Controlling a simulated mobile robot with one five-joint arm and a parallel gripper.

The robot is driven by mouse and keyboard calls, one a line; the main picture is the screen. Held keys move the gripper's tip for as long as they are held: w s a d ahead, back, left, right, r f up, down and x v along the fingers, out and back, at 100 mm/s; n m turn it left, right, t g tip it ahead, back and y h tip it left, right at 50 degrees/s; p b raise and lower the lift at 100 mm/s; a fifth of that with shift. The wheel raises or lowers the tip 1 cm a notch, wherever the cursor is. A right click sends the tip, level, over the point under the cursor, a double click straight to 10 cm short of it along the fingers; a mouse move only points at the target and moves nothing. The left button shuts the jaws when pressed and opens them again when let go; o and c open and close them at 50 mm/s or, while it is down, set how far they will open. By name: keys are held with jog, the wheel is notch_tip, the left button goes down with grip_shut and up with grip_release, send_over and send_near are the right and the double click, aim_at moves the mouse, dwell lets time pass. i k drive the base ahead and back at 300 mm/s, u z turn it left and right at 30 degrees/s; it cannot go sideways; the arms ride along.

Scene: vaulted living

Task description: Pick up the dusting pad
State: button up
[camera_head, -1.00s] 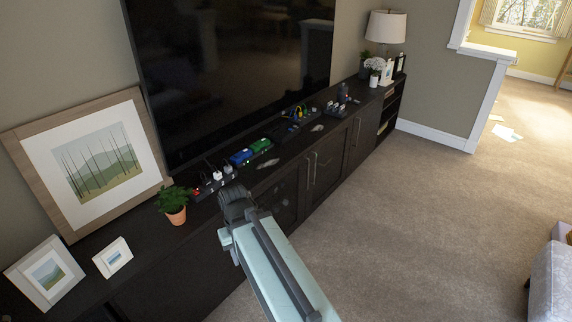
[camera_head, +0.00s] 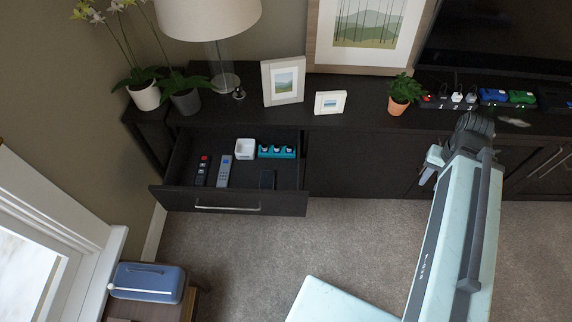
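I cannot make out a dusting pad for certain. A small pale grey, flat thing (camera_head: 513,122) lies on the dark cabinet top at the right, in front of the coloured items; I cannot tell whether it is the pad. My gripper (camera_head: 474,124) is at the far end of my pale arm, in front of the cabinet's edge and to the left of that pale thing. Its fingers are dark and seen from behind, so their opening is hidden.
The long dark cabinet (camera_head: 350,112) has an open drawer (camera_head: 280,199) at the left, holding remotes, a white dish and a teal holder. A potted plant (camera_head: 404,90) and frames stand on top. A blue box (camera_head: 148,282) is at lower left. Carpet (camera_head: 245,255) is clear.

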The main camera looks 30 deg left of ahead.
aim_at(267, 178)
jog(key=u, duration=4.3)
jog(key=k, duration=1.25)
jog(key=z, duration=0.6)
jog(key=i, duration=1.05)
